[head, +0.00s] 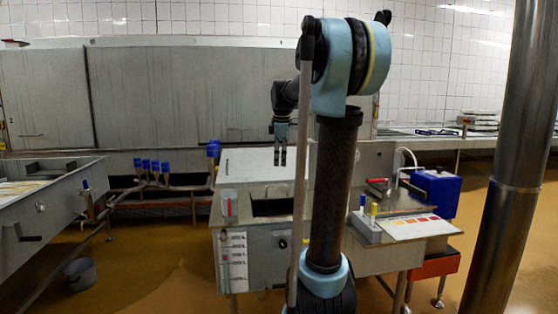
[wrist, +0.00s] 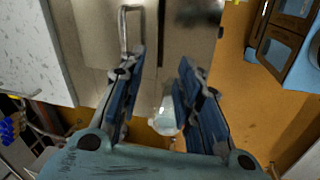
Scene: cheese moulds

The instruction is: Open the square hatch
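My gripper (head: 280,157) points downward above the steel machine in the middle of the head view. In the wrist view its two blue-padded fingers (wrist: 158,72) are spread apart with nothing held between them. A grey metal panel (wrist: 90,45) with a raised loop handle (wrist: 130,25) lies beyond the left fingertip. The handle looks apart from the fingers. In the head view, a pale flat top (head: 255,163) and a dark rectangular recess (head: 272,207) show on the machine below my gripper. I cannot tell for certain which part is the square hatch.
A steel post (head: 503,170) stands at the right. A steel vat (head: 50,205) is at the left and a blue box (head: 436,193) at the right. A small rack (head: 366,228) with blue and yellow handles stands on the counter.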

